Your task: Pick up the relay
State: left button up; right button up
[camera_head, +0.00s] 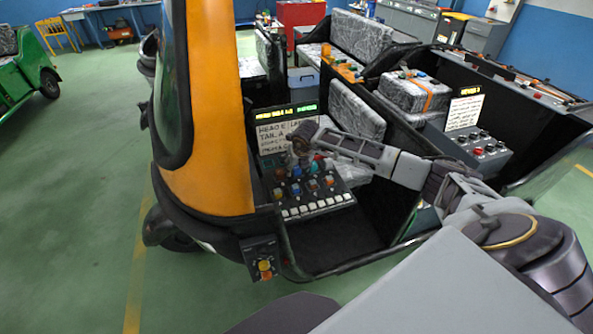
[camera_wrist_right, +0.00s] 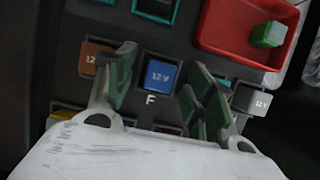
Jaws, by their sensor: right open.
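A blue relay marked 12 V (camera_wrist_right: 160,74) sits in a dark panel above the letter F in the right wrist view. My right gripper (camera_wrist_right: 162,68) is open, with one green-padded finger on each side of the blue relay. I cannot tell whether the fingers touch it. In the head view, my right gripper (camera_head: 300,143) is over the rickshaw's front panel, in front of a written display board (camera_head: 270,137). My left gripper is not in view.
A brown relay (camera_wrist_right: 90,58) is left of the fingers and a grey relay (camera_wrist_right: 251,100) is right of them. A green block (camera_wrist_right: 268,34) lies in a red tray (camera_wrist_right: 222,22). The rickshaw's orange front shell (camera_head: 215,110) stands left of my arm.

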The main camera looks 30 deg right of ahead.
aim_at(297, 168)
dwell(0.5)
jog(key=c, duration=1.1)
jog(key=shift+o, duration=0.2)
notch_tip(297, 168, up, 10)
jog(key=b, duration=0.2)
